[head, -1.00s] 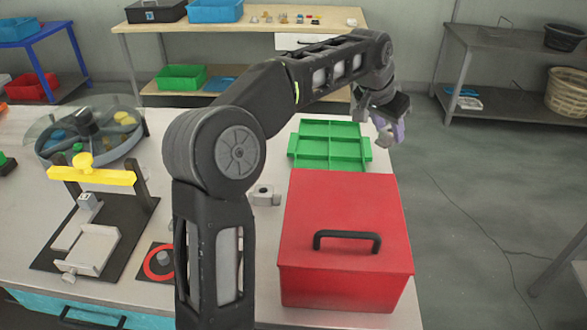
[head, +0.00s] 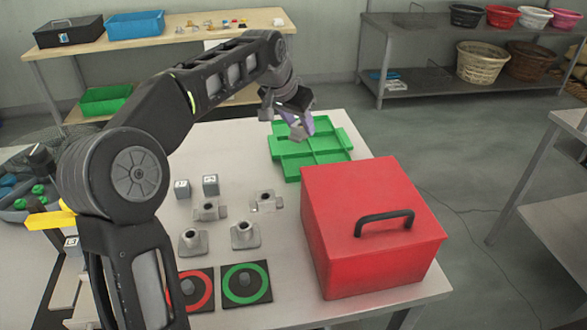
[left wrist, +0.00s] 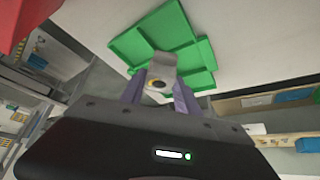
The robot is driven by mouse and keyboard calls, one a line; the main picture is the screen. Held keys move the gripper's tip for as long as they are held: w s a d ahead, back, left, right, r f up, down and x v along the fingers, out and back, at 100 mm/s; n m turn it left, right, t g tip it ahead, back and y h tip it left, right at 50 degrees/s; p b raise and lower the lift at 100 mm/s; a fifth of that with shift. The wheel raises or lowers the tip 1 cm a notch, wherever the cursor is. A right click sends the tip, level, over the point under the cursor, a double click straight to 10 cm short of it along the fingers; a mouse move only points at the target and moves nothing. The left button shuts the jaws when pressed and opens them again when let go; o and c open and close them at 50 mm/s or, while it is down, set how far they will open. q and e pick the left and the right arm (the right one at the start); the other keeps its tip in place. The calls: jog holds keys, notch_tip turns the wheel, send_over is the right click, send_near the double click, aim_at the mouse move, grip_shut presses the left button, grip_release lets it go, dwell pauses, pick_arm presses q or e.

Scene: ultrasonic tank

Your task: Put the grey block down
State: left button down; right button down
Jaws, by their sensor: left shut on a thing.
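My left gripper (head: 300,126) is shut on a grey block and holds it above the green tray (head: 343,139). In the left wrist view the grey block (left wrist: 162,66) sits between the purple fingers of the gripper (left wrist: 159,92), with a dark round hole and a bit of yellow on it. The compartmented green tray (left wrist: 150,35) lies behind it in that view. My right gripper is not in view.
A large red box (head: 350,205) with a black handle stands in front of the tray. Grey cubes (head: 210,185), grey fittings (head: 245,235) and a green-ringed black plate (head: 246,284) are on the table to the left. A strip of table left of the tray is clear.

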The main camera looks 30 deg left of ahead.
pick_arm(q)
jog(key=shift+f, duration=0.1)
send_over(304, 165)
jog(key=s, duration=0.2)
jog(key=f, duration=0.6)
jog(key=shift+s+a, duration=0.1)
jog(key=shift+a, duration=0.1)
jog(key=shift+f, duration=0.1)
jog(key=shift+f, duration=1.8)
jog(key=shift+f, duration=0.15)
jog(key=c, duration=0.9)
grip_release()
